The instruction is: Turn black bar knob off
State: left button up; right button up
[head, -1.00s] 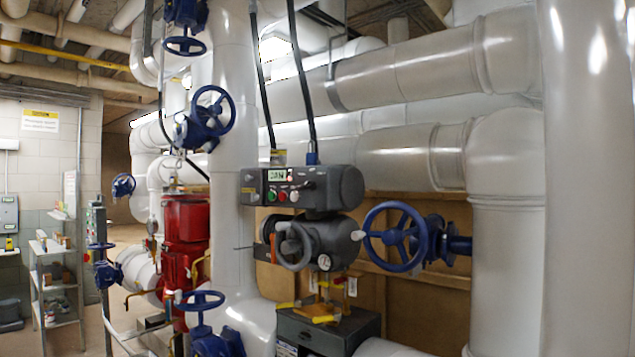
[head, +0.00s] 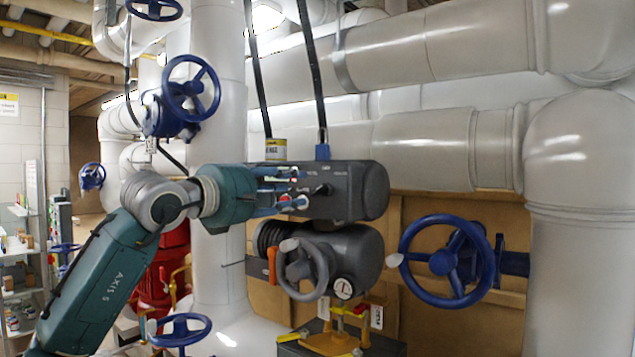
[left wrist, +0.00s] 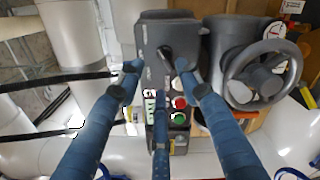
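The black bar knob (head: 323,190) is on the front of the grey control box (head: 352,188), just right of my left gripper's fingertips in the head view. In the left wrist view the knob (left wrist: 166,56) sits on the dark box face (left wrist: 152,40), beyond and between the blue fingertips. My left gripper (head: 295,187) is open and empty, its three fingers spread and pointing at the box. It also shows in the left wrist view (left wrist: 158,76). I see no clear contact with the knob. The gripper hides the box's display and part of its buttons in the head view. My right gripper is not in view.
A grey handwheel (head: 302,267) is below the box, with a blue handwheel (head: 447,262) to its right. Red (left wrist: 180,103) and green (left wrist: 179,118) buttons lie near the fingers. Black cables rise above the box. Large white pipes surround it.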

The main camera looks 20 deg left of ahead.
aim_at(321, 190)
pick_arm(q)
jog(key=p+x, duration=0.3)
jog(key=x, duration=0.5)
jog(key=shift+w+a+f, duration=0.2)
jog(key=shift+w+f, duration=0.05)
jog(key=shift+w, duration=0.2)
jog(key=c, duration=0.9)
grip_shut()
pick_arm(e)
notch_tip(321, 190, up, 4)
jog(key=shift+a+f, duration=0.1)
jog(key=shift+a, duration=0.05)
